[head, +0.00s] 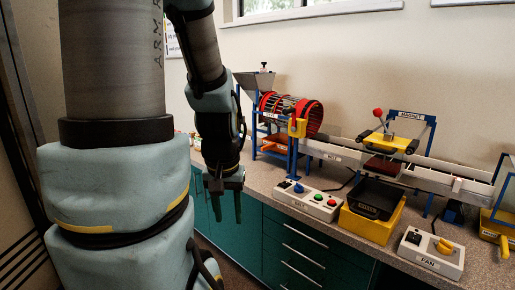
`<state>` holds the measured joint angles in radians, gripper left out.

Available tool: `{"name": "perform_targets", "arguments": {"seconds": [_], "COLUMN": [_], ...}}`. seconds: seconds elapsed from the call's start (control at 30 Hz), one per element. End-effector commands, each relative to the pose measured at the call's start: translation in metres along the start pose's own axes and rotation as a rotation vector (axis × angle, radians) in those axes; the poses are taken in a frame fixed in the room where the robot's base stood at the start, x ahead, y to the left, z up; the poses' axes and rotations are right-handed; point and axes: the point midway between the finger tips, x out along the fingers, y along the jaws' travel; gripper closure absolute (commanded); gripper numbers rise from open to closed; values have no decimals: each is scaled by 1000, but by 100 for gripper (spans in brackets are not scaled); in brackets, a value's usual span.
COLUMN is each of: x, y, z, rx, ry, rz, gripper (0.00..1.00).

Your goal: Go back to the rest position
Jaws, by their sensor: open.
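My gripper (227,207) hangs at the end of my arm with its fingers pointing down. It is in front of the counter's near edge, over the green drawers. Its two fingers are apart and nothing shows between them. My arm's large links fill the left part of the head view and hide what lies behind them.
A speckled counter (262,178) runs to the right.

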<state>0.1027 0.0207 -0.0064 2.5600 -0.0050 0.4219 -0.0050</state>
Motion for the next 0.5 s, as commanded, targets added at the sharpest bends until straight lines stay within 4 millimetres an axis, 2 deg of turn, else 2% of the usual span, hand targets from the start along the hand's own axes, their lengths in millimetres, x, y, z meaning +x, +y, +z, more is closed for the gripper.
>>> {"name": "perform_targets", "arguments": {"seconds": [0.03,0.13,0.5], "x": [-21,-31,-33], "y": [0,0,0], "z": [-3,-4,-5], "rx": [0,0,0], "ry": [0,0,0], "rz": [0,0,0], "gripper": [55,55,55]}}
